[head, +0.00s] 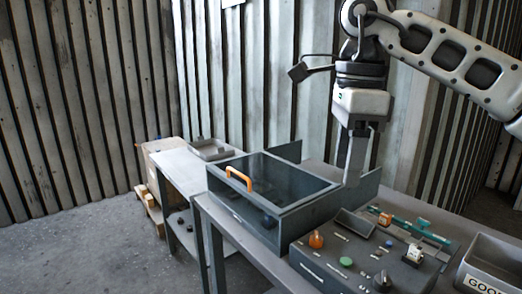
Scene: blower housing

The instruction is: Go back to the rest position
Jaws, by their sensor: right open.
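My right gripper (352,160) hangs down from the right arm, fingers pointing down. It is open and nothing shows between its fingers. It is above and behind the right rear corner of a dark box (262,240) with a clear lid (275,180) and an orange handle (239,179). The lid looks closed. My left gripper is not in view.
A grey control panel (338,280) with an orange knob (316,239) and a green button (346,262) stands in front of the gripper. A grey bin (490,262) marked "GOO…" is at the right edge. A side table (180,166) holds a tray (211,149). Floor is clear at left.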

